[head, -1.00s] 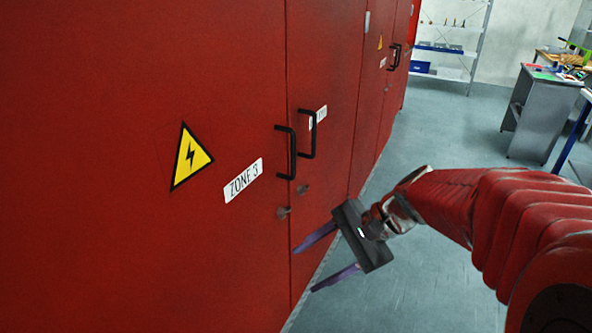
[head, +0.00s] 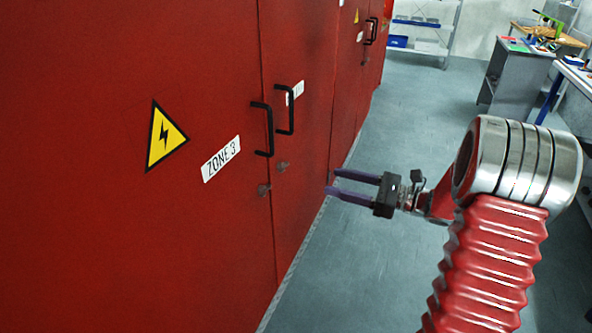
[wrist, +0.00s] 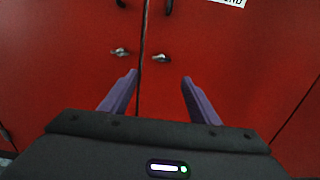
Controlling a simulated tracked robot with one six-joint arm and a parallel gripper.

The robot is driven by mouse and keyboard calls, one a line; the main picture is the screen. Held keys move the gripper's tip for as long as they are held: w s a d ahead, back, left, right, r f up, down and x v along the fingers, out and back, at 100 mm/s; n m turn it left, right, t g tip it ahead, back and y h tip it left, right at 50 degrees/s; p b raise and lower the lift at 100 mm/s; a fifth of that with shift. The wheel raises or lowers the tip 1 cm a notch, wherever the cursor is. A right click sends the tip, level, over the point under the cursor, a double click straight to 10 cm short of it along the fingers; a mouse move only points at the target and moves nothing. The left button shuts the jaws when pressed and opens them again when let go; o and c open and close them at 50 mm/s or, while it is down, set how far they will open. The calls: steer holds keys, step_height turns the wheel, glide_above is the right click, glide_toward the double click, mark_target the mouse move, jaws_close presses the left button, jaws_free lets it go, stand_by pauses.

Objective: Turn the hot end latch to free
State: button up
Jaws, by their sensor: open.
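A small metal latch (head: 281,167) sits on the red door right of the seam. It also shows in the wrist view (wrist: 161,58), below a white label (wrist: 228,2) of which only the ending "ND" is readable. A similar latch (head: 264,189) sits on the ZONE 3 door (head: 215,250); in the wrist view it is left of the seam (wrist: 120,52). My gripper (head: 333,186) is open and empty, with purple fingers pointing at the doors. It is apart from both latches. In the wrist view the right latch lies between and beyond the fingertips (wrist: 160,76).
Black bar handles (head: 265,130) (head: 288,108) stick out above the latches. A yellow warning triangle (head: 165,136) and a ZONE 3 label (head: 221,159) are on the left door. The grey floor (head: 400,130) beside the cabinet is clear. A grey desk (head: 517,80) and shelves (head: 425,30) stand farther back.

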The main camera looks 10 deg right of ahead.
mark_target(282, 167)
steer(key=shift+w, duration=0.1)
stand_by(0.3)
steer(key=x, duration=1.3)
steer(key=shift+w+a, duration=0.2)
steer(key=shift+a, duration=0.1)
